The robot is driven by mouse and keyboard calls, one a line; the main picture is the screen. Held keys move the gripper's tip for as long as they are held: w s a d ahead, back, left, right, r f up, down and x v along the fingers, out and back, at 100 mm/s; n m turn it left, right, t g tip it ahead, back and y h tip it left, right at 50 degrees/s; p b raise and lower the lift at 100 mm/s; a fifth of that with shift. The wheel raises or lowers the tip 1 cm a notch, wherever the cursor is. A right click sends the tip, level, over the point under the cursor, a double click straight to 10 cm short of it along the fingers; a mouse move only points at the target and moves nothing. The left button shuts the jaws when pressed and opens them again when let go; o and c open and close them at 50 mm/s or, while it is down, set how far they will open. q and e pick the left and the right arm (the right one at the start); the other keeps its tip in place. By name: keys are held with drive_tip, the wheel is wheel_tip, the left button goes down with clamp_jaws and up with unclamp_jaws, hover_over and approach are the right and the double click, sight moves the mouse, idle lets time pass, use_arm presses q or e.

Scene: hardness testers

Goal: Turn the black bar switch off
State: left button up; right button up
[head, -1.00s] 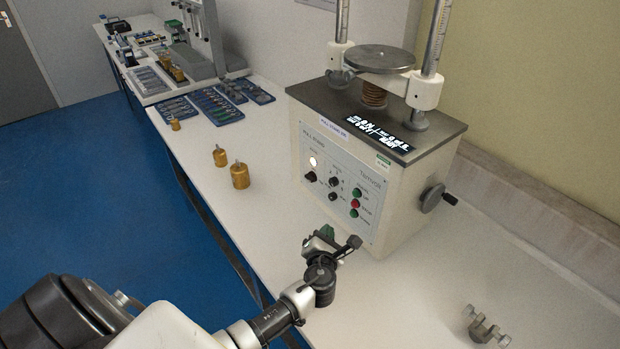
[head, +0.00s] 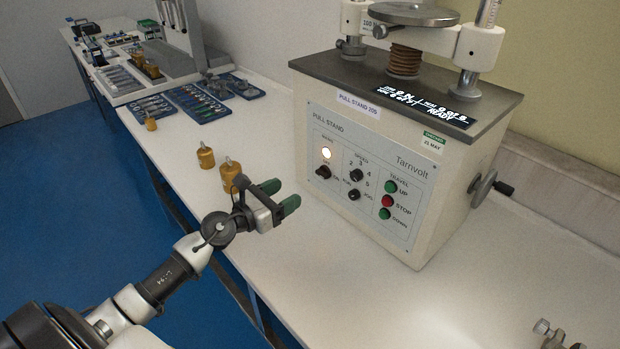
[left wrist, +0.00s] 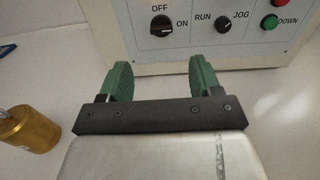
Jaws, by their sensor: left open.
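The black bar switch (head: 323,171) is at the lower left of the pull stand's front panel (head: 345,133), under a lit round lamp (head: 326,153). In the left wrist view the switch (left wrist: 162,26) is at the top, with OFF above it and ON to its right. Its exact pointing is hard to tell. My left gripper (head: 280,196) is open and empty, with green fingertips, in front of and left of the panel, apart from it. In the left wrist view its fingers (left wrist: 161,72) point toward the panel, below the switch.
A speed knob (head: 356,175), a RUN/JOG knob (head: 354,195) and green and red buttons (head: 387,201) sit right of the switch. Brass weights (head: 206,157) stand on the bench behind my left gripper. The bench before the panel is clear.

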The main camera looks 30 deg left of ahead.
sight(320, 174)
use_arm(q)
drive_tip(key=x, duration=1)
drive_tip(key=shift+d+p, duration=0.2)
drive_tip(key=shift+p, duration=0.2)
drive_tip(key=shift+w, duration=0.1)
use_arm(e)
drive_tip(key=shift+s+r, duration=0.35)
drive_tip(key=shift+r, duration=0.15)
use_arm(q)
drive_tip(key=shift+c, duration=0.2)
use_arm(e)
drive_tip(key=shift+d, duration=0.2)
use_arm(q)
drive_tip(key=c, duration=0.9)
use_arm(e)
drive_tip(key=shift+d, duration=0.25)
